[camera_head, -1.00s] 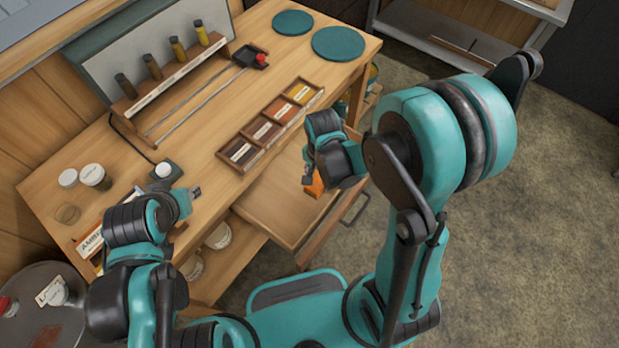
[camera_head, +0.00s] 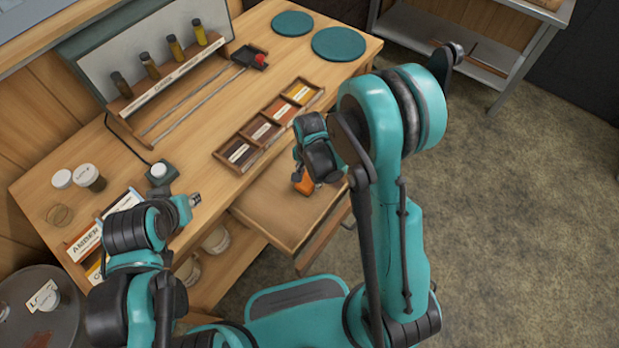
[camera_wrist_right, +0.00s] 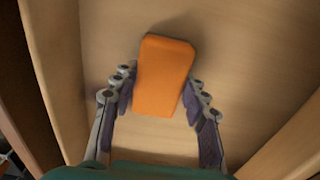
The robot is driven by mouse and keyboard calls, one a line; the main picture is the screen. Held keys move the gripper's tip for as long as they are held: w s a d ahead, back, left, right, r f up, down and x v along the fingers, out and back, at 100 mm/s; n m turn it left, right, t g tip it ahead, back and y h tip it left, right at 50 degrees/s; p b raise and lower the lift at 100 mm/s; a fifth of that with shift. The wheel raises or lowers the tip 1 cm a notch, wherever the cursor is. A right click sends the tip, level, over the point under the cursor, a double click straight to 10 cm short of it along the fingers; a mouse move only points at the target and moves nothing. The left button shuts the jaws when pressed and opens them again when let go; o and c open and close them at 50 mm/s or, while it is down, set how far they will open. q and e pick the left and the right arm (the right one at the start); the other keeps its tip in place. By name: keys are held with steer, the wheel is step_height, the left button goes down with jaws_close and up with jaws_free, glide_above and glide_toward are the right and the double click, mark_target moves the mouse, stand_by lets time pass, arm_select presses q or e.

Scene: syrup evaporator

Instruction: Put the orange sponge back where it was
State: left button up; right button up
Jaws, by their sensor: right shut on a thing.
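The orange sponge (camera_head: 304,183) is in or just above the open drawer (camera_head: 270,212) of the wooden workbench. In the right wrist view the sponge (camera_wrist_right: 165,76) sits between the two fingers of my right gripper (camera_wrist_right: 160,95), over the pale drawer bottom (camera_wrist_right: 245,50). The right gripper (camera_head: 300,172) is shut on it, pointing down. I cannot tell whether the sponge touches the drawer bottom. My left gripper (camera_head: 194,200) is over the bench's front left edge, away from the sponge; its finger opening is too small to make out.
A sectioned wooden tray (camera_head: 262,131) lies on the bench behind the drawer. Two teal discs (camera_head: 338,43) lie at the far end. A rack of vials (camera_head: 160,75) stands at the back. Jars (camera_head: 88,176) stand at the left. Drawer walls flank the right gripper.

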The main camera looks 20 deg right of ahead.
steer(key=shift+f, duration=0.25)
steer(key=o, duration=1.1)
steer(key=shift+r, duration=0.1)
steer(key=shift+r, duration=0.25)
step_height(320, 180, up, 12)
steer(key=p, duration=0.4)
steer(key=s+d+r+n+t, duration=0.2)
steer(key=s+r+n+t, duration=0.1)
steer(key=s+r+n, duration=0.2)
steer(key=s+d+r+n+t, duration=0.2)
steer(key=s+r+n+t, duration=0.2)
steer(key=r, duration=0.5)
steer(key=shift+s+d+n, duration=0.35)
steer(key=shift+s+n, duration=0.25)
steer(key=shift+n, duration=0.1)
